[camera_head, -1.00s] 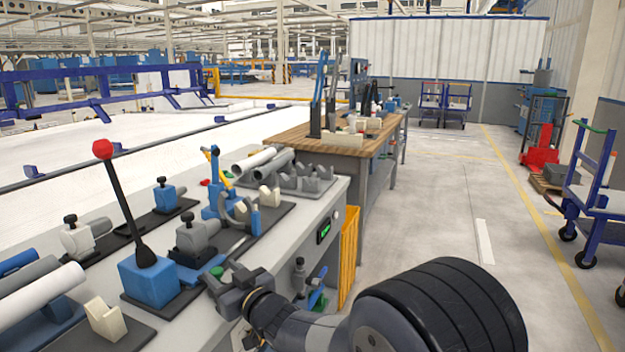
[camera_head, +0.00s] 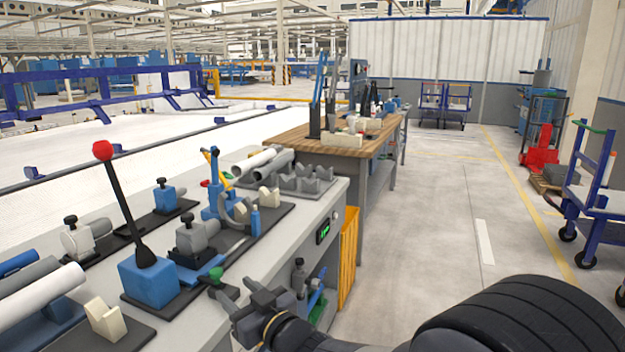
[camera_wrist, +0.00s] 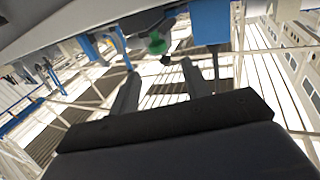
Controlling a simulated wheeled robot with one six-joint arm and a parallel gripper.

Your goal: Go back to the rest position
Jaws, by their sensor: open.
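My gripper (camera_head: 222,290) is at the front edge of the grey workbench (camera_head: 215,330), beside a small green knob (camera_head: 216,273). In the wrist view my gripper (camera_wrist: 158,68) has its two fingers spread with nothing held between them. The green knob (camera_wrist: 157,44) shows just beyond and between the fingertips there; I cannot tell if anything touches it. A white pipe (camera_head: 38,296) and a grey pipe (camera_head: 30,274) lie at the left of the bench. Another white pipe (camera_head: 252,161) and a grey pipe (camera_head: 272,165) lie at the bench's far end.
A blue box with a red-knobbed lever (camera_head: 150,280) stands upright on the bench. Clamps and a blue fixture (camera_head: 217,198) stand behind it. A yellow crate (camera_head: 348,255) is at the bench's far end. The floor (camera_head: 430,220) to the right is clear up to a blue cart (camera_head: 590,200).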

